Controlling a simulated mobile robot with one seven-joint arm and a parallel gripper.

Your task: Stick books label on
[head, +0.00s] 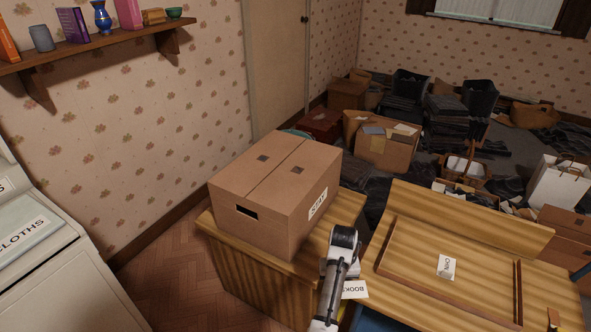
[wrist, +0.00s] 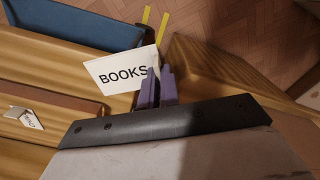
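My gripper (wrist: 157,75) has purple fingers shut on the white BOOKS label (wrist: 112,73) at its right end. The label's printed face shows in the wrist view, tilted. In the head view the BOOKS label (head: 355,289) shows beside my arm, in the gap between the wooden cabinet and the desk; my arm hides the fingers there. A closed cardboard box (head: 246,199) stands on the wooden cabinet (head: 250,270). It bears a white label reading STAY (head: 318,203) on its right face.
The desk (head: 420,262), right, has a raised rim and a small white label (head: 446,267), lettering unclear. A blue thing (wrist: 80,22) and two thin yellow strips (wrist: 163,28) lie beyond the held label. Boxes and piled clothes crowd the back floor; parquet (head: 165,255) left of the cabinet is bare.

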